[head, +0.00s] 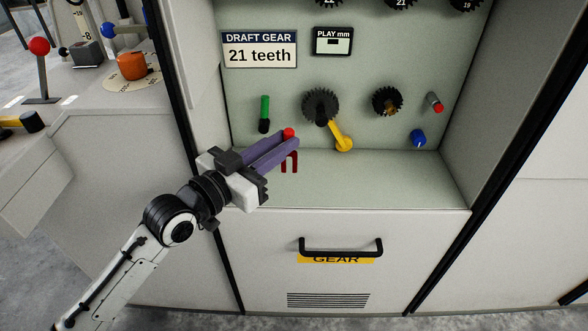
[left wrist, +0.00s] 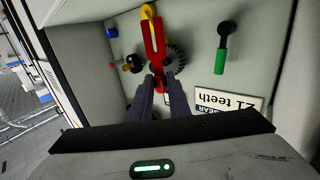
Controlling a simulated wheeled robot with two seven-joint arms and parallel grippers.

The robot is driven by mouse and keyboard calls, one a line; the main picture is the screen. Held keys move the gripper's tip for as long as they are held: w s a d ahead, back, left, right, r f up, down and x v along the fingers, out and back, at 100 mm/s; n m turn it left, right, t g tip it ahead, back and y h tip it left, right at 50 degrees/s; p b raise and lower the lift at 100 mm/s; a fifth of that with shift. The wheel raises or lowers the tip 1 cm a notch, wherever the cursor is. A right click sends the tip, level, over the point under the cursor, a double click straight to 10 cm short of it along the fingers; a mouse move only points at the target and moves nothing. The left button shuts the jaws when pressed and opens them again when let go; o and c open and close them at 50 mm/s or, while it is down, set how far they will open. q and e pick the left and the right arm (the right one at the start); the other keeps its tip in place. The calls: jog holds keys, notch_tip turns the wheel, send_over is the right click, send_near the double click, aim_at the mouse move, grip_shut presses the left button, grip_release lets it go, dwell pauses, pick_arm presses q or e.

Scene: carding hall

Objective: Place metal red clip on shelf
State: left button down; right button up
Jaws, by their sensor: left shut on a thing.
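My left gripper (head: 288,143) is shut on the red metal clip (head: 294,163). The clip's forked end hangs below the purple fingers, and a bright red knob shows above them. In the left wrist view the clip (left wrist: 155,50) reaches forward from between the fingertips (left wrist: 162,92), its two prongs pointing away from me. The shelf (head: 375,175) is the pale flat ledge at the bottom of the recess. The clip is over the shelf's left part and looks clear of its surface. My right gripper is in neither view.
The recess back wall carries a green handle (head: 265,113), a black gear (head: 320,105) with a yellow crank (head: 343,143), a smaller gear (head: 387,101) and a blue knob (head: 418,137). A drawer handle (head: 341,252) juts out below. The shelf's middle and right are clear.

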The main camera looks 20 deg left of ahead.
pick_arm(q)
jog(key=shift+f+b, duration=0.9)
jog(key=shift+f, duration=1.8)
jog(key=shift+f, duration=0.1)
jog(key=c, duration=1.7)
grip_release()
jog(key=shift+o, duration=0.2)
jog(key=p+v, duration=0.2)
jog(key=v, duration=1)
jog(key=s+d+f+n+g+y, duration=0.1)
jog(key=s+d+f+g, duration=0.1)
jog(key=s+f, duration=0.2)
jog(key=s+d+f+n+g+y, duration=0.1)
jog(key=s+f, duration=0.4)
jog(key=f, duration=0.6)
jog(key=s+d+f+n+g+y, duration=0.1)
jog(key=s+d+f+g, duration=0.3)
jog(key=f, duration=0.3)
jog(key=shift+s+d+f+y, duration=0.2)
jog(key=shift+s+d+y, duration=0.15)
jog(key=shift+d, duration=0.25)
